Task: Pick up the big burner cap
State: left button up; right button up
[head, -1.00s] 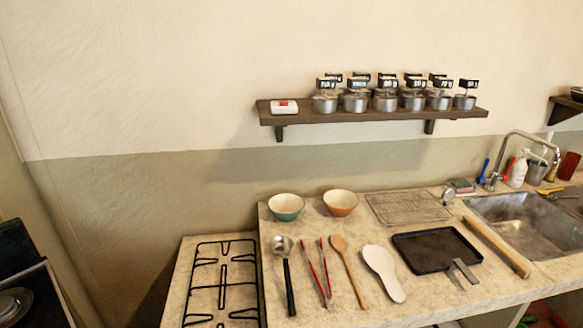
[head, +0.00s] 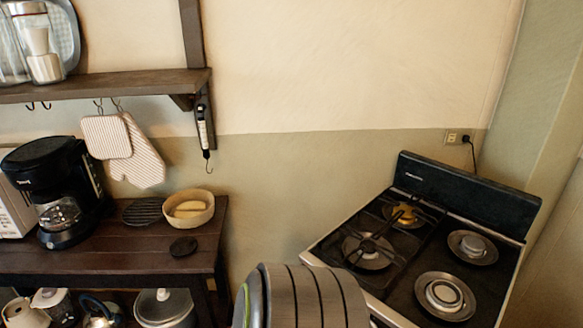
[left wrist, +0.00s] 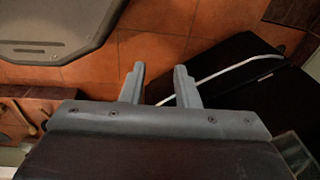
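A dark, round, flat disc (head: 183,246), which looks like a burner cap, lies on the dark wooden table (head: 110,263) near its front right part. On the stove (head: 415,265), the back left burner (head: 405,214) shows bare brass-coloured metal. The front left burner (head: 368,250) has a grate over it. The two right burners (head: 473,245) carry pale round caps. In the left wrist view, my left gripper (left wrist: 159,72) is open and empty, its fingers apart above the tiled floor. Neither gripper shows in the head view, and my right gripper is not visible.
A bowl with yellowish food (head: 189,209), a round black rack (head: 143,211) and a coffee maker (head: 60,190) stand on the table. A wall shelf (head: 105,84) with hanging mitts (head: 122,148) is above. In the left wrist view, a dark panel with a pale bar (left wrist: 240,70) lies beyond the fingers.

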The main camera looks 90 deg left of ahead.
aim_at(183, 246)
jog(key=k+j+u, duration=0.15)
jog(key=u, duration=3.35)
jog(key=j+z, duration=0.1)
jog(key=z, duration=0.25)
jog(key=i+j+z, duration=0.1)
jog(key=z, duration=0.25)
jog(key=j+z, duration=0.15)
jog(key=z, duration=0.2)
